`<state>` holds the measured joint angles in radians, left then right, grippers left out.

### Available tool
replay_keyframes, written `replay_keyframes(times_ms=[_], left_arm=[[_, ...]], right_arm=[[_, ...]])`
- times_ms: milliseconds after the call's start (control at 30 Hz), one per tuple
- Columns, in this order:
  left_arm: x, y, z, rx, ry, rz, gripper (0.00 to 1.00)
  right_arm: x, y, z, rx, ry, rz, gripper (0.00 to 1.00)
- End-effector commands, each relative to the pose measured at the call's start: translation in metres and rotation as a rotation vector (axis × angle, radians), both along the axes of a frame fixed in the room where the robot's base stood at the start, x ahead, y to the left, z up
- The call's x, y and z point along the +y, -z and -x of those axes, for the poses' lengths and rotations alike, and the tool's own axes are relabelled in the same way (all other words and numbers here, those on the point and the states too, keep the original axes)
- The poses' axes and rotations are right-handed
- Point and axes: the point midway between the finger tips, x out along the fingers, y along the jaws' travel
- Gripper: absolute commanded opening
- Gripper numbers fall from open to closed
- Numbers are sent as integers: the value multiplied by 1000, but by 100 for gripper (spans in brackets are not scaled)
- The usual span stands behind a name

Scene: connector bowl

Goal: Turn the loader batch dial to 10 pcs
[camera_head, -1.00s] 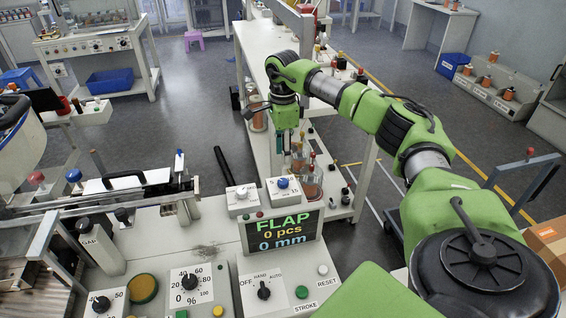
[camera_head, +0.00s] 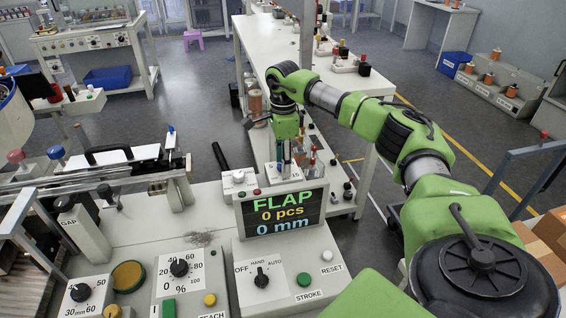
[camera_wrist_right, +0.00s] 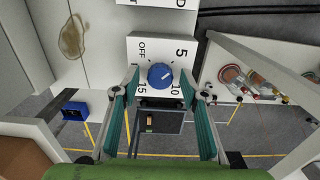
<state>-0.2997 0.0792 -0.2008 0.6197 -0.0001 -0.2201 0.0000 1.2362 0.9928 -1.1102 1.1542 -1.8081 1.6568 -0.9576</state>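The batch dial is a blue round knob (camera_wrist_right: 161,76) on a white box with the marks OFF, 5, 10 and 15, seen in the right wrist view. A pale line shows on the knob, but I cannot tell surely which mark it points to. My right gripper (camera_wrist_right: 160,72) is open, with one fingertip on each side of the knob. I cannot tell whether they touch it. In the head view my right gripper (camera_head: 285,165) is at the dial's box behind the screen, and hides the knob. The screen (camera_head: 282,211) reads FLAP, 0 pcs, 0 mm. My left gripper is out of view.
A smaller white box with a knob (camera_head: 238,180) stands just left of the dial's box. The OFF/HAND/AUTO switch (camera_head: 262,279) and percent dial (camera_head: 179,268) are on the panel in front. A shelf table (camera_head: 345,85) with bottles and parts stands behind.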

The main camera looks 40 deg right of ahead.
Motion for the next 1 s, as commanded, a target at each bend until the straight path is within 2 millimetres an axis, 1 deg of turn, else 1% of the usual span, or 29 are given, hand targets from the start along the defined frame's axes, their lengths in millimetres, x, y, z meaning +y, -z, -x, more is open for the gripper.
replay_keyframes(times_ms=[33,67,100,200,467,667,867,1000], left_arm=[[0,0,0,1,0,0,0],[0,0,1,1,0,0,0],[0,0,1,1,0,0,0],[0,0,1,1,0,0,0],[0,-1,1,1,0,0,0],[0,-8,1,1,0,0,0],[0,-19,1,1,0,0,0],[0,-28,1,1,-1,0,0]], right_arm=[[0,0,0,0,0,0,40],[0,0,0,0,0,0,35],[0,0,0,0,0,0,24],[0,0,0,0,0,0,2],[0,-1,0,1,9,0,2],[0,-2,0,2,72,0,2],[0,-3,0,3,208,1,2],[0,-3,1,4,336,1,2]])
